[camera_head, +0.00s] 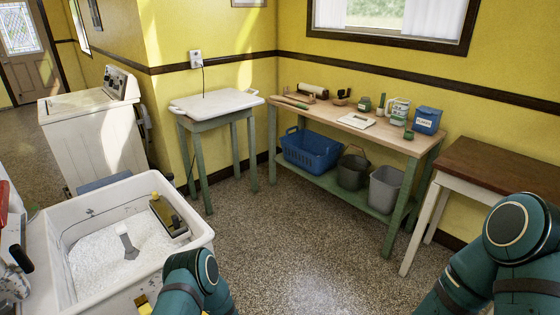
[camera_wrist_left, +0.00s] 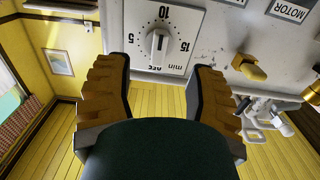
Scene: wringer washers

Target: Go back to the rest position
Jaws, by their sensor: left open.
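My left gripper (camera_wrist_left: 158,67) shows in the left wrist view with its two brown ridged fingers wide apart and nothing between them. Beyond the fingertips is a white timer plate with a grey dial knob (camera_wrist_left: 158,42), marked 5, 10 and 15. The fingers appear clear of the knob; the exact gap is hard to tell. In the head view part of my teal left arm is at the bottom centre, in front of the white washer tub (camera_head: 133,245); the left fingers are not clearly visible there. My right arm enters at the bottom right, and its gripper is out of view.
The tub holds white suds and a grey agitator (camera_head: 128,247). A white washer (camera_head: 95,130) stands at the left. A white-topped table (camera_head: 215,103), a green workbench (camera_head: 345,125) and a brown table (camera_head: 500,170) line the walls. The speckled floor (camera_head: 290,245) between is clear.

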